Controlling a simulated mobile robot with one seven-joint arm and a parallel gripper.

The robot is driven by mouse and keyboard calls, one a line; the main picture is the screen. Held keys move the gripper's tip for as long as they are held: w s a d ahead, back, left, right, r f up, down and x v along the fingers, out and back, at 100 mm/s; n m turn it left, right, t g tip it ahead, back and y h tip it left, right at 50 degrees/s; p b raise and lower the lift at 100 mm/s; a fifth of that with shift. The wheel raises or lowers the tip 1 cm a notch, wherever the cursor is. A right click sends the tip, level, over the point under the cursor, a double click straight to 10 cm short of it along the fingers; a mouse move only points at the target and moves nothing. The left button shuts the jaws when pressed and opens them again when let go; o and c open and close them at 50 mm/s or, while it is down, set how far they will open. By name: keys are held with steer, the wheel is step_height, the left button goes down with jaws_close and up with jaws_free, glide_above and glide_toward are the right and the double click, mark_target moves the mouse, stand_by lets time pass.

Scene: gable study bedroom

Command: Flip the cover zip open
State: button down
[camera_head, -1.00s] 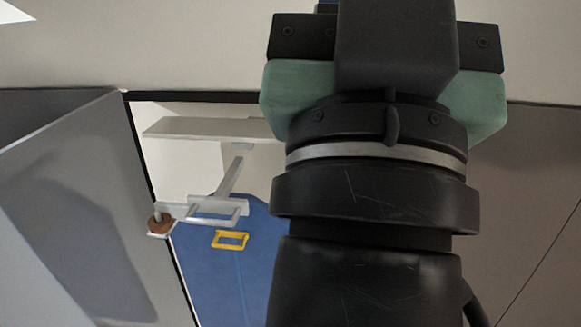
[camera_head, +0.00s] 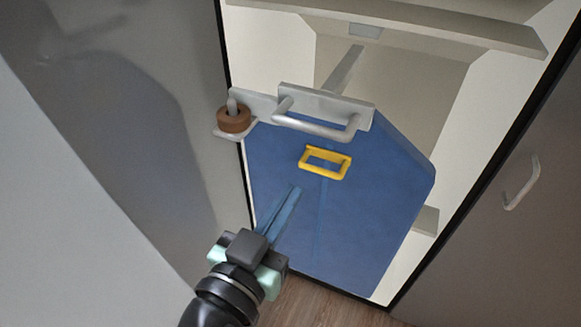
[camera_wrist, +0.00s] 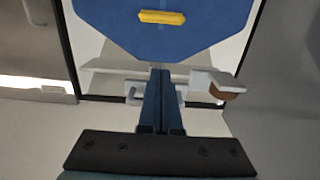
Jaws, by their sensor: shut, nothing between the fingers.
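A blue cover (camera_head: 370,200) hangs in an open wardrobe recess, with a faint seam running down its front. A yellow rectangular zip pull (camera_head: 325,162) sits near the top of the seam. The cover (camera_wrist: 110,20) and the pull (camera_wrist: 162,17) show upside down in the wrist view. My gripper (camera_head: 296,190) has its two blue fingers together and empty, below and left of the pull in the head view. Its fingers (camera_wrist: 161,72) also show closed in the wrist view. I cannot tell how far the fingertips are from the cover.
A grey bracket with a bar handle (camera_head: 320,125) is above the cover, with a brown ring (camera_head: 233,119) at its left end. A grey door (camera_head: 150,110) is at the left. A panel with a handle (camera_head: 521,185) is at the right. Wooden floor (camera_head: 310,305) lies below.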

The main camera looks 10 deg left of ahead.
steer(key=shift+s+f, duration=0.1)
steer(key=shift+f, duration=0.05)
steer(key=p, duration=0.1)
glide_above(314, 171)
steer(key=s, duration=0.4)
steer(key=f, duration=0.1)
steer(key=w+f, duration=0.1)
steer(key=f, duration=0.1)
steer(key=shift+w+f, duration=0.1)
steer(key=shift+f, duration=0.15)
steer(key=shift+w+f, duration=0.1)
steer(key=shift+f, duration=0.35)
steer(key=shift+f+b, duration=0.15)
steer(key=shift+b, duration=0.2)
step_height(314, 171, down, 42)
steer(key=b, duration=4.2)
steer(key=shift+f, duration=0.2)
